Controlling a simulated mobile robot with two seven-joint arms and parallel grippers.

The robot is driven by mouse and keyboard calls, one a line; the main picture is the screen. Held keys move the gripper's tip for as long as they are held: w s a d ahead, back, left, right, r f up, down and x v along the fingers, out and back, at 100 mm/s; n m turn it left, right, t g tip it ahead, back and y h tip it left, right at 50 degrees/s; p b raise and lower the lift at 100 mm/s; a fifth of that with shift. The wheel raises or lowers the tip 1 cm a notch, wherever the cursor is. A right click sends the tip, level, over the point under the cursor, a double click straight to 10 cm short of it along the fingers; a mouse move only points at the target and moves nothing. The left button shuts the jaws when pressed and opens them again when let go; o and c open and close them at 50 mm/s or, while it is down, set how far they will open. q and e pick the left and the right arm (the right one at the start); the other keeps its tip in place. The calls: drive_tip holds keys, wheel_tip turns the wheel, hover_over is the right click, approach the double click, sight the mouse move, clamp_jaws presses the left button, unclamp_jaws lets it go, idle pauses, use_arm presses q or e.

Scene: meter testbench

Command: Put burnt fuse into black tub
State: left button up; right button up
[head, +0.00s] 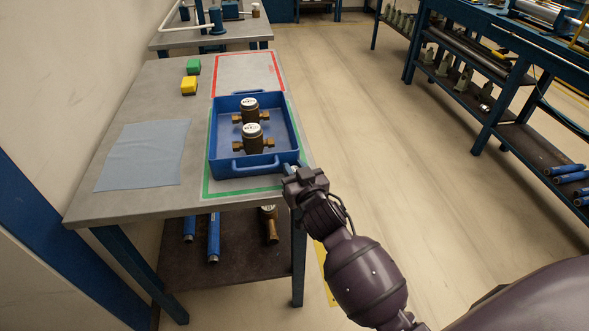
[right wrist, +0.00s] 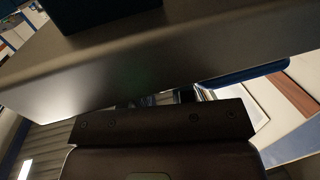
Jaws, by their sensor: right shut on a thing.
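I cannot make out a burnt fuse or a black tub in either view. My right gripper (head: 291,171) is at the front right corner of the near table, close to the blue tray's corner. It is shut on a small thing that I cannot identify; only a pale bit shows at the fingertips. In the right wrist view the table's edge (right wrist: 150,80) crosses above the gripper body, and the fingertips are hidden. My left gripper is not in view.
A red-outlined area behind the tray is empty. Open floor lies right of the table.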

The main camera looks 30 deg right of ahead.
drive_tip(key=o, duration=0.6)
drive_tip(key=shift+r, duration=0.2)
drive_tip(key=s+p, duration=0.1)
drive_tip(key=s, duration=1.1)
drive_tip(key=shift+a+r, duration=0.25)
drive_tip(key=shift+a, duration=0.2)
